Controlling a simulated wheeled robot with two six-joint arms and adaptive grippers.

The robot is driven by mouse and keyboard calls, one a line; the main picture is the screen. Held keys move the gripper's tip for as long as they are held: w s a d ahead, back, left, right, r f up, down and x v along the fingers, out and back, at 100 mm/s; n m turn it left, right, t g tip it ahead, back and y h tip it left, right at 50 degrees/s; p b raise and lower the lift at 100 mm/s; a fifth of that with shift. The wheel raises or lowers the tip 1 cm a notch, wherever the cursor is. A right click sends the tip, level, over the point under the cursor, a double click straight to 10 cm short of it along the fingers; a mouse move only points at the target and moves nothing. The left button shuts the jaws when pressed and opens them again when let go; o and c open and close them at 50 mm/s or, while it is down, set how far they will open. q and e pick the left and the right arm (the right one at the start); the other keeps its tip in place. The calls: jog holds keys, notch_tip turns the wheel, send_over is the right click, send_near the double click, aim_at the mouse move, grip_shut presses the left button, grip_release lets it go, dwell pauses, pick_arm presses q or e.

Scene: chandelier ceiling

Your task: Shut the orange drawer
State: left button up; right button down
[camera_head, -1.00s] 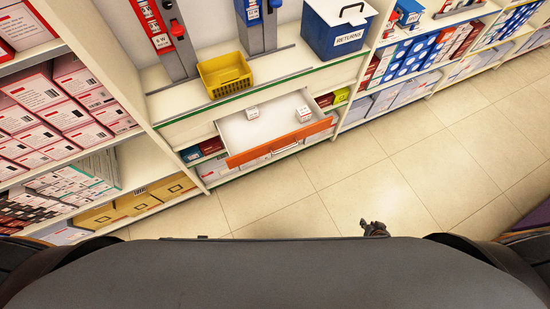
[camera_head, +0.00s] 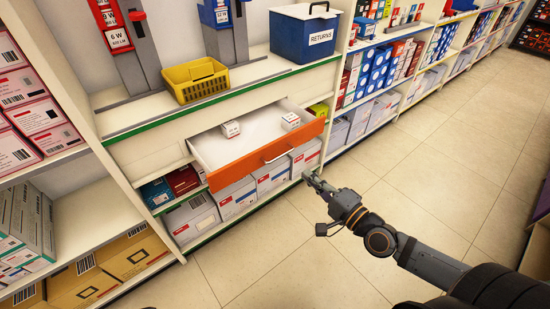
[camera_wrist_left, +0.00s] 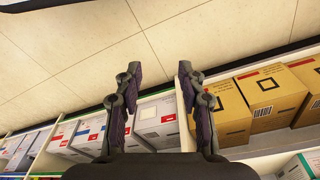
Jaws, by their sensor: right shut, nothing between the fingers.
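The orange drawer (camera_head: 262,157) is pulled out of the white shelf unit in the head view, with its orange front and bar handle facing me. Two small white boxes lie inside it: one at the left (camera_head: 230,129), one at the right (camera_head: 290,121). My right gripper (camera_head: 311,178) is shut and empty, just in front of and below the right end of the drawer front; I cannot tell whether it touches. My left gripper (camera_wrist_left: 155,88) shows in the left wrist view, open, with nothing between its fingers. The drawer does not show there.
A yellow basket (camera_head: 195,80) and a blue returns box (camera_head: 303,33) stand on the counter above the drawer. Boxes (camera_head: 237,197) fill the shelf below it. Cardboard boxes (camera_wrist_left: 262,100) show in the left wrist view. The tiled floor (camera_head: 400,180) is clear.

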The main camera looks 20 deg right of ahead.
aim_at(272, 145)
jog(key=p+x, duration=0.1)
jog(key=x, duration=1.1)
jog(key=shift+w+a, duration=0.1)
jog(key=shift+w, duration=0.15)
pick_arm(q)
jog(key=shift+w+a+f, duration=0.15)
jog(key=shift+f, duration=0.4)
jog(key=shift+w+a+f, duration=0.1)
jog(key=shift+a+f, duration=0.05)
jog(key=shift+f, duration=0.35)
pick_arm(e)
jog(key=shift+w+a, duration=0.25)
jog(key=shift+w, duration=0.4)
